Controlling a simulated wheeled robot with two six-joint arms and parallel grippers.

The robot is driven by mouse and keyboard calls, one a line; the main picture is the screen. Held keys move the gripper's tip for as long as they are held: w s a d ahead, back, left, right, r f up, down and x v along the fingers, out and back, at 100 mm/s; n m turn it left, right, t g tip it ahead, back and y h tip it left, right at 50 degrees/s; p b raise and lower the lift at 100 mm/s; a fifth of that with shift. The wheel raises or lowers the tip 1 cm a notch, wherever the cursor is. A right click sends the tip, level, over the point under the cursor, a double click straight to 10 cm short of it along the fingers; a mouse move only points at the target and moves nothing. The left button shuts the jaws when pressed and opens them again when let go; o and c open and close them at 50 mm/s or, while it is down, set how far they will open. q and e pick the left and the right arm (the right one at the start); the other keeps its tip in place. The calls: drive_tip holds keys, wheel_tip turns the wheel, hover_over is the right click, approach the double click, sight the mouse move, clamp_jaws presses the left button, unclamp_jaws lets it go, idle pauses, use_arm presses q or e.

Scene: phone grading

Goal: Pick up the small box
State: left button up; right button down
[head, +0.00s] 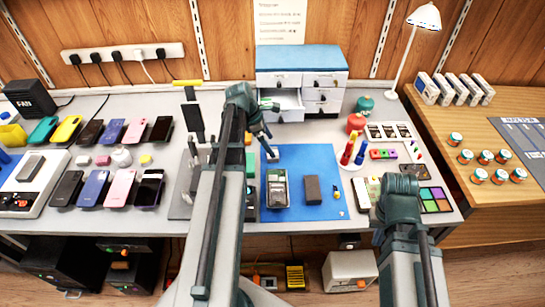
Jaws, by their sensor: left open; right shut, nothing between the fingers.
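A small dark box (312,189) lies on the blue mat (325,155), right of a grey-green device (278,188). I cannot tell for sure that it is the small box meant. My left gripper (270,153) points down over the mat's back left part, behind the device and apart from the dark box. It is open, with no object visible in it. My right arm stands at the lower right, and its gripper is not visible.
A blue-topped drawer unit (302,58) stands behind the mat, with a left drawer (291,115) pulled out close to my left wrist. Red-handled tools (348,146) stand right of the mat. Phones (95,190) lie in rows at left. A lamp (425,17) stands at right.

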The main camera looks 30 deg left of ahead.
use_arm(q)
drive_tip(key=b+x, duration=0.2)
drive_tip(key=a+b+x, duration=0.1)
drive_tip(key=b+x, duration=0.2)
drive_tip(key=shift+f, duration=0.3)
drive_tip(key=shift+r, duration=0.1)
drive_tip(key=shift+c, duration=0.2)
drive_tip(key=c, duration=1.2)
drive_tip(key=shift+r, duration=0.15)
wheel_tip(320, 180, up, 18)
drive_tip(key=p, duration=1.8)
